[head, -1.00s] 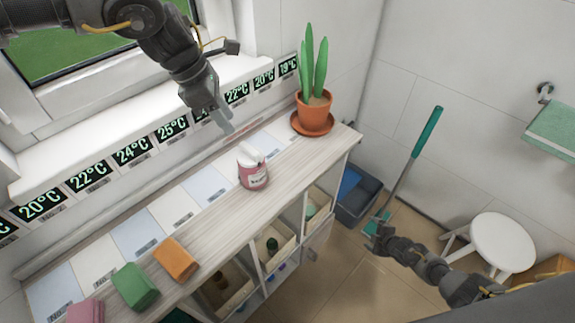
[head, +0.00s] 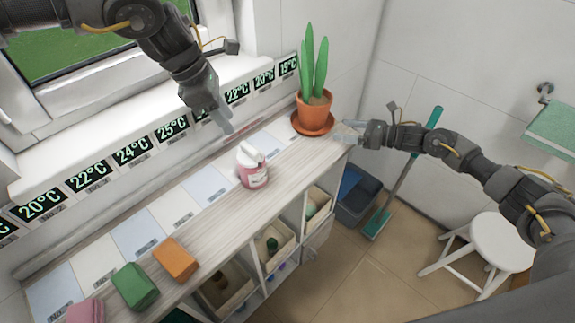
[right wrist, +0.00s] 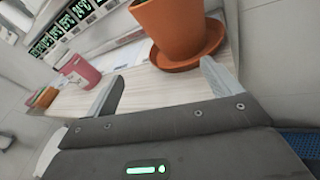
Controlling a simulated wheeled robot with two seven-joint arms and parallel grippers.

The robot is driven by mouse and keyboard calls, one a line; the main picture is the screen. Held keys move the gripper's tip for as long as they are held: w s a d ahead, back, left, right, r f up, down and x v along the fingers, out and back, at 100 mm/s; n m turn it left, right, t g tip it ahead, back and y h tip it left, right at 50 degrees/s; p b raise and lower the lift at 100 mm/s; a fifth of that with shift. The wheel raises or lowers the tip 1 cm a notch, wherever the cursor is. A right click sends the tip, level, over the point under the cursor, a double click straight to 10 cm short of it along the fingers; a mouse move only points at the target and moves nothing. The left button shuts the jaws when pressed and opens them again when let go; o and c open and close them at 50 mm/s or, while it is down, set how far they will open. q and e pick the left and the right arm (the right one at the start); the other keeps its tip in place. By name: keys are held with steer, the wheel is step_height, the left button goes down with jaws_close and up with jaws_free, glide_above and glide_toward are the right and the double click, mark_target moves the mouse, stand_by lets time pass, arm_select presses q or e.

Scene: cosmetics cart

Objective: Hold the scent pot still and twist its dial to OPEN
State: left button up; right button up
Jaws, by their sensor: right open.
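The scent pot (head: 255,177) is a small pink jar with a printed label. It stands upright on the wooden cart top, with a white dial (head: 250,155) on it. The pot also shows, partly, in the right wrist view (right wrist: 80,72). My left gripper (head: 225,122) hangs above and behind the pot, apart from it; its jaw gap is not clear. My right gripper (head: 346,131) is open and empty at the right end of the cart, beside the plant pot. Its two fingers show in the right wrist view (right wrist: 163,85). The dial's setting is too small to read.
A potted plant in a terracotta pot (head: 313,113) on a saucer stands between the right gripper and the back wall. Orange (head: 175,259), green (head: 135,287) and pink (head: 86,311) blocks lie at the front left. The cart top around the scent pot is clear.

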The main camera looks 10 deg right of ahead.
mark_target(245, 166)
steer(key=s+a+n+g+y, duration=0.1)
steer(key=s+a+n, duration=0.1)
steer(key=a, duration=0.5)
steer(key=s+a+n+g+y, duration=0.2)
steer(key=s+a+n, duration=0.1)
steer(key=s+a, duration=0.2)
steer(key=s+a+n+g+y, duration=0.1)
steer(key=s+a, duration=0.3)
steer(key=a, duration=0.4)
steer(key=shift+s+a+r+n+g+y, duration=0.15)
steer(key=shift+a+r+n+g+y, duration=0.2)
steer(key=shift+n+g, duration=0.3)
steer(key=x, duration=1)
steer(key=shift+a+f, duration=0.1)
steer(key=shift+a, duration=0.3)
